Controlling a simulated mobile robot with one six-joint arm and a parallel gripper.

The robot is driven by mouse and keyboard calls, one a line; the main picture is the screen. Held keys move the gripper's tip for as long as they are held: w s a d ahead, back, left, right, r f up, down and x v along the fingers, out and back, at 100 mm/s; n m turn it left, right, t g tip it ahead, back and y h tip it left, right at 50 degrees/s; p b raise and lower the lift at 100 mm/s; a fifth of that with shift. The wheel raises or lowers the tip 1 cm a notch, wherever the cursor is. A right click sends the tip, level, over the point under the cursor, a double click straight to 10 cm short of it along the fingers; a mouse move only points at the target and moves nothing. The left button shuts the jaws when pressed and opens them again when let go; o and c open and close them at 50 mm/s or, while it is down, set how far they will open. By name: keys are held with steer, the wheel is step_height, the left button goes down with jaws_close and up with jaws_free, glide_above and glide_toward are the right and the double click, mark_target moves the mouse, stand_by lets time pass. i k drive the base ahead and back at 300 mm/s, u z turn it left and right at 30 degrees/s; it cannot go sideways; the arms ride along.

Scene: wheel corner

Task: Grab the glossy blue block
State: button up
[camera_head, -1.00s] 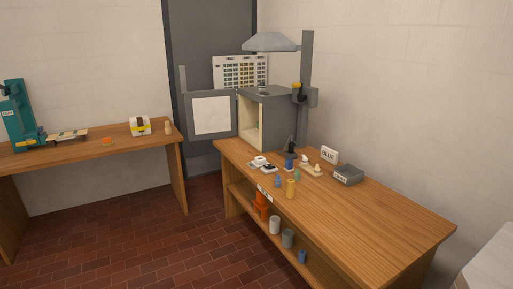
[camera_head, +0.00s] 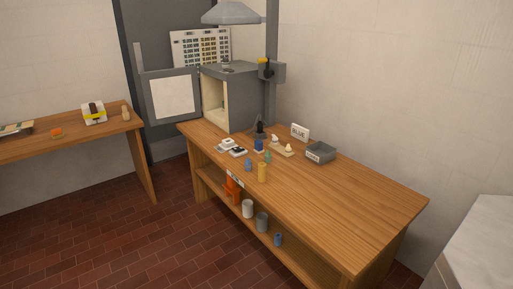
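A small dark blue block (camera_head: 259,146) stands on the wooden workbench (camera_head: 330,210), toward the back, in front of a black object. A lighter blue small item (camera_head: 248,165) stands nearer the bench's front edge. A blue cup-like item (camera_head: 278,240) is on the lower shelf. At this size I cannot tell for sure which blue thing is glossy. My gripper is not in view.
A yellow cylinder (camera_head: 262,172), a small green item (camera_head: 268,157) and white pieces (camera_head: 226,145) crowd round the blue items. An open kiln (camera_head: 232,95) is at the far end. The bench's right half is clear.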

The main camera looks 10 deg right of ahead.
mark_target(258, 144)
steer(key=u, duration=0.15)
steer(key=i, duration=0.7)
steer(key=u, duration=0.7)
steer(key=i, duration=0.5)
steer(key=u, duration=0.75)
steer(key=i, duration=0.5)
steer(key=u, duration=0.2)
